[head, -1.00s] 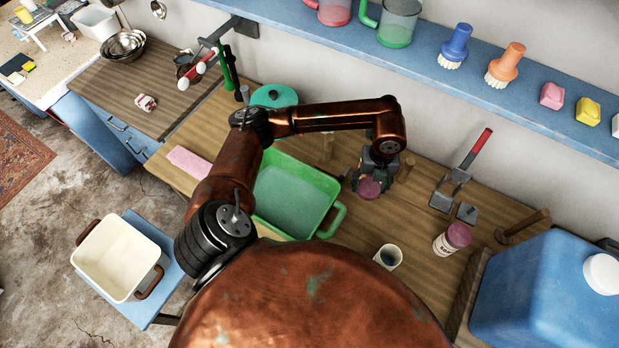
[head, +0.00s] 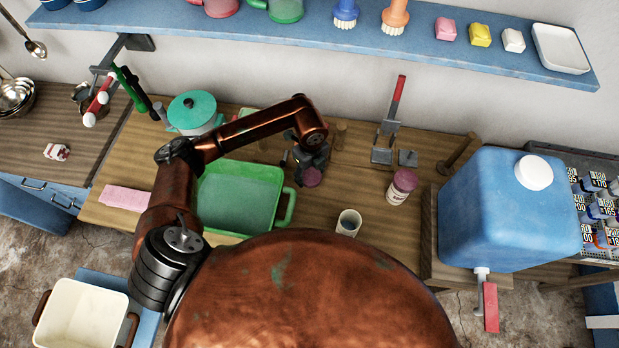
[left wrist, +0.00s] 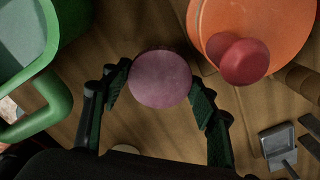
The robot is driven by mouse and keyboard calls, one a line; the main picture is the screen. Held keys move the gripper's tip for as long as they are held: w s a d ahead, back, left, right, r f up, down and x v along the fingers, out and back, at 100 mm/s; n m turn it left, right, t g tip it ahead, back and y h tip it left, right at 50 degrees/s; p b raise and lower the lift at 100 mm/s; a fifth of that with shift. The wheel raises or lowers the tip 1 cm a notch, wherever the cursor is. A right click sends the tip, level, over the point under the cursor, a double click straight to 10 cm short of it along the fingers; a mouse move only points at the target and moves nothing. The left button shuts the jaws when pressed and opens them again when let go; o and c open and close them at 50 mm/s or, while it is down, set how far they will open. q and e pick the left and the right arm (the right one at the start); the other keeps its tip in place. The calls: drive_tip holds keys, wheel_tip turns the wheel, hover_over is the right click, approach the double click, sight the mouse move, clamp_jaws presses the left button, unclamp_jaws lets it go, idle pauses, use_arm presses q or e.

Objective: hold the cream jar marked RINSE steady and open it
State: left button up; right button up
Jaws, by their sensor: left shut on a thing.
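A jar with a round mauve lid (head: 312,177) stands between the fingers of my left gripper (head: 311,162), right of the green basin. The left wrist view shows this lid (left wrist: 160,79) from above, with the dark fingertips (left wrist: 160,92) closed on its two sides. The gripper and lid hide the jar's body and any label. A second, cream jar with a mauve lid (head: 402,187) stands upright to the right, apart from the gripper. It has dark lettering too small to read surely. My right gripper is not in view.
The green basin (head: 288,207) is left of the gripped jar. A white cup (head: 348,223) stands in front, a dustpan (head: 382,155) behind, and a blue water container (head: 500,215) at right. An orange round thing with a red knob (left wrist: 245,61) is close by in the left wrist view.

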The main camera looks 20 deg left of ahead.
sight(310, 176)
use_arm(q)
drive_tip(key=shift+f, duration=1.75)
drive_tip(key=shift+f, duration=0.15)
drive_tip(key=o, duration=1)
drive_tip(key=shift+o, duration=0.2)
wheel_tip(310, 176, up, 12)
drive_tip(key=shift+r, duration=0.2)
